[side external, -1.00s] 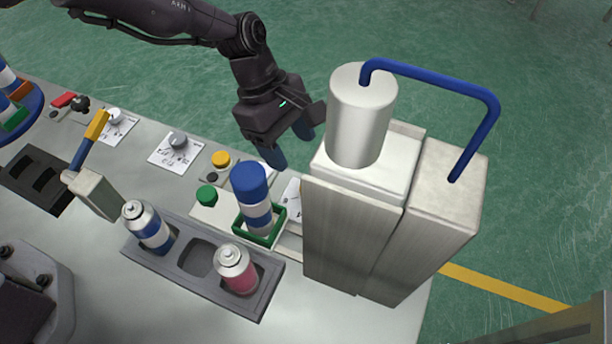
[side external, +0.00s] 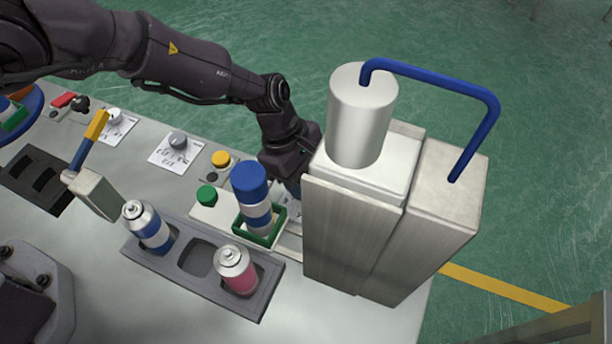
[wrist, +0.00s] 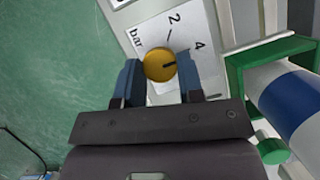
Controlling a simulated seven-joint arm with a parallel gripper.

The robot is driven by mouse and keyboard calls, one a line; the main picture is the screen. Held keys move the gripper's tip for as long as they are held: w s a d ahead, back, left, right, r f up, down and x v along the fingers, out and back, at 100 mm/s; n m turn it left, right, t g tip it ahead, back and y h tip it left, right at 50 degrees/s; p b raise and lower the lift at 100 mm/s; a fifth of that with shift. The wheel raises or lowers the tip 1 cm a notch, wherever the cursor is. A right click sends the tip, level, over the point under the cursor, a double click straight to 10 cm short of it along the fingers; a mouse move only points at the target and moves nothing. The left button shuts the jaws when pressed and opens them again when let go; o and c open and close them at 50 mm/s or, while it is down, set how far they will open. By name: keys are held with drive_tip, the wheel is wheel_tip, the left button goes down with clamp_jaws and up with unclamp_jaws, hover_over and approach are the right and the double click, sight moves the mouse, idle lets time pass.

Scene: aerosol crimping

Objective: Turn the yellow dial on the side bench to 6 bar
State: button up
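The yellow dial (wrist: 157,68) sits on a white scale plate (wrist: 150,35) marked "bar", 2 and 4. A dark pointer line on the dial points right in the wrist view, a little past the 4. The 6 is not readable. My gripper (wrist: 160,77) has its two blue fingers on either side of the dial, open, with little room between them and it. I cannot tell whether they touch it. In the side view my gripper's fingers are mostly hidden behind the press, and the dial is hidden too.
The press (side external: 350,235) with its metal cylinder (side external: 360,120) and blue pipe stands right beside my gripper. A green-framed holder (side external: 262,238) with a blue-and-white cylinder (side external: 250,180) is close. A yellow button (side external: 220,158) and green knob (side external: 207,196) stand left.

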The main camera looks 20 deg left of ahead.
drive_tip(key=shift+c, duration=1.1)
drive_tip(key=shift+m, duration=0.3)
drive_tip(key=m+g, duration=0.1)
drive_tip(key=m, duration=0.3)
drive_tip(key=shift+w+g+y, duration=0.2)
drive_tip(key=shift+g+y, duration=0.2)
drive_tip(key=shift+w+d+m+g+y, duration=0.1)
drive_tip(key=shift+m+g+y, duration=0.25)
drive_tip(key=shift+m, duration=1)
drive_tip(key=shift+d+m+g+y, duration=0.1)
drive_tip(key=shift+m+g+y, duration=0.25)
drive_tip(key=shift+m, duration=1)
drive_tip(key=o, duration=0.9)
drive_tip(key=shift+o, duration=0.2)
drive_tip(key=v, duration=1.3)
